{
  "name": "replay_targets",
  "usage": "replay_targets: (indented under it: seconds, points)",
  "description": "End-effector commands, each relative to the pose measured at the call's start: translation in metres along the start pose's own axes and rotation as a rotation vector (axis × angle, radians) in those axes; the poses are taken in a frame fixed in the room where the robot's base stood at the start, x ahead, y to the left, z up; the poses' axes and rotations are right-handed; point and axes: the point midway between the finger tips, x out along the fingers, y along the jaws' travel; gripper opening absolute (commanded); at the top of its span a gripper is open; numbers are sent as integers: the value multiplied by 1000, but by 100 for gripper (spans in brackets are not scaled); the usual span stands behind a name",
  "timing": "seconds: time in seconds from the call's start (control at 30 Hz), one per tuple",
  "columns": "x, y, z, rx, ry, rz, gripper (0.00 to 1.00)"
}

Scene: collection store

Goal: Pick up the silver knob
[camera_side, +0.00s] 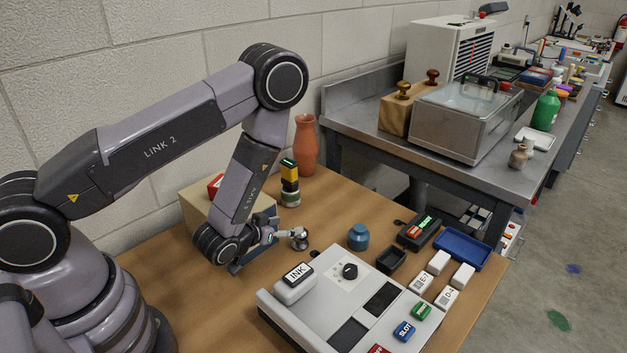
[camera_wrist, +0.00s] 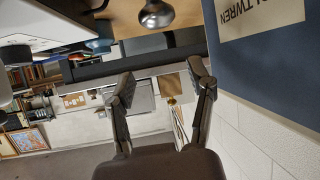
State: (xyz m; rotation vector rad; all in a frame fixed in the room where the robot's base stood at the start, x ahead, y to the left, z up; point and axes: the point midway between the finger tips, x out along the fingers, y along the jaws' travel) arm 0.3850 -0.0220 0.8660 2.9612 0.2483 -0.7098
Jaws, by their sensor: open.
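The silver knob (camera_side: 299,238) is a small, shiny, rounded metal piece at the left-middle of the wooden table in the side view. It also shows at the top edge of the wrist view (camera_wrist: 157,14), partly cut off by the frame. My gripper (camera_side: 278,234) is low over the table, just left of the knob in the side view. In the wrist view my gripper (camera_wrist: 161,76) has its two dark fingers spread, with nothing between them. The knob appears beyond the fingertips, apart from them.
A blue-sided box (camera_wrist: 245,60) with a paper label is close on the right in the wrist view. A white console (camera_side: 320,310) stands at the front.

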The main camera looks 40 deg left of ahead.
Motion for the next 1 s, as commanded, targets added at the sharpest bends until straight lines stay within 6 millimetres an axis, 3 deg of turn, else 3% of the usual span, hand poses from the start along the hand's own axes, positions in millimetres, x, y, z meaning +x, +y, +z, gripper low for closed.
replay_targets:
  seconds: [0.03,0.1,0.27,0.5,0.8,1.0]
  points:
    - [-3,-3,15,19,11,1,55]
    - [-6,-5,25,36,37,7,55]
    - [-11,-7,36,58,74,18,55]
    - [8,-7,35,58,84,19,55]
    - [55,-6,30,58,82,19,55]
    - [63,-6,30,60,79,20,55]
